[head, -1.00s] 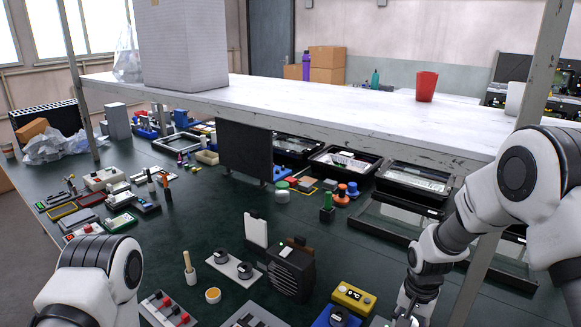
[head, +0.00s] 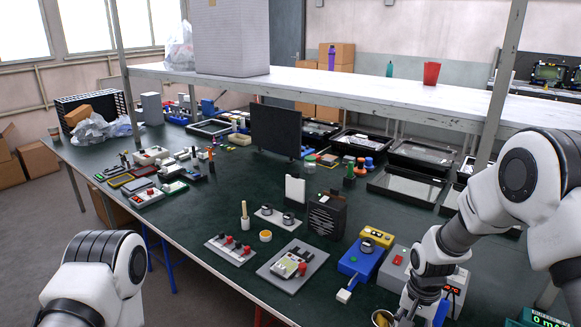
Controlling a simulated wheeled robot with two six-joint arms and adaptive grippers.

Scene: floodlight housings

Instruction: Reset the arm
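My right arm comes in from the right and bends down to the bottom edge. My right gripper (head: 408,312) shows only in part there, in front of the grey instrument; its fingertips are not clear, so I cannot tell whether it is open or shut. A round brass-rimmed thing (head: 383,318) shows beside it, cut by the bottom edge; I cannot tell whether they touch. My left arm shows at lower left, with its gripper out of view. A black ribbed housing (head: 326,215) stands upright on the dark green bench, with a white plate (head: 295,190) beside it.
A blue and yellow device (head: 363,255) and a grey instrument (head: 397,268) stand near my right arm. Boards (head: 291,266) with parts lie at the front. Black trays (head: 409,187) line the back right. A white shelf (head: 340,88) spans above.

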